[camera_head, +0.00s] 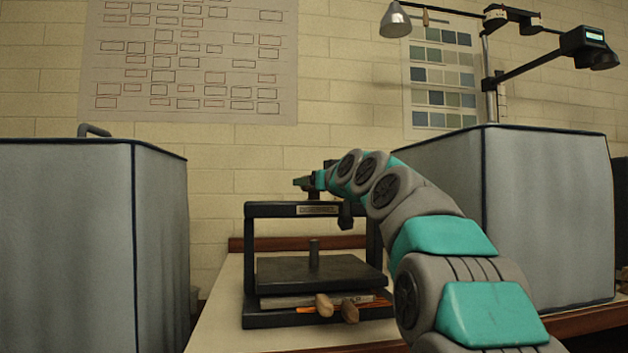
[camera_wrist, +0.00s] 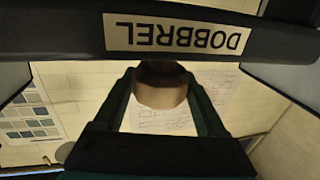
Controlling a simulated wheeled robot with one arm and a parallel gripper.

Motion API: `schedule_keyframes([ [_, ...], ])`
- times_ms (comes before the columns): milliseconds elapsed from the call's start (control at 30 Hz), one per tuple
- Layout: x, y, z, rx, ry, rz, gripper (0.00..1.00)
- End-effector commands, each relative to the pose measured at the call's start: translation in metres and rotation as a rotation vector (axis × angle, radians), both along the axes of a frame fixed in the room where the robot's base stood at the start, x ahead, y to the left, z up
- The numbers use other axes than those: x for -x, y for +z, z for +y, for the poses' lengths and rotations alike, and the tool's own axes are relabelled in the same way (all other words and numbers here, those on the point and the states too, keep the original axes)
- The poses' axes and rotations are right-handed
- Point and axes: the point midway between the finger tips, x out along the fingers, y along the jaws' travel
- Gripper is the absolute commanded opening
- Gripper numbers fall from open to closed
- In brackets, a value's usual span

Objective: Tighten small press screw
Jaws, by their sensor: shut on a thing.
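The small black press (camera_head: 262,210) stands on the table in the head view. Its screw spindle (camera_head: 314,255) rises from the middle of the dark pressing plate (camera_head: 330,272). My gripper (camera_head: 303,184) is at the top of the press, above the crossbar. In the wrist view my gripper (camera_wrist: 163,95) is shut on a rounded brown knob (camera_wrist: 160,88), which sits between its fingers. My arm hides part of the press's right side, and the screw's top is hard to make out.
Two wooden knobs (camera_head: 324,305) stick out at the press's front, beside a flat grey stack (camera_head: 285,302) under the plate. Large grey covered boxes stand at left (camera_head: 70,240) and right (camera_head: 550,210). A lamp (camera_head: 395,20) hangs above. The table (camera_head: 225,310) is clear left of the press.

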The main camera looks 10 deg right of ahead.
Motion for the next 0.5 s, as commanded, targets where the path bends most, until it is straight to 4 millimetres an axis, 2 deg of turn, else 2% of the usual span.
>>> schedule_keyframes([
  [33, 0.0009, 0.0044, 0.0000, 0.001, -0.022, 0.001, 0.18],
  [500, 0.0003, 0.0031, -0.0001, 0.000, -0.140, -0.004, 0.18],
])
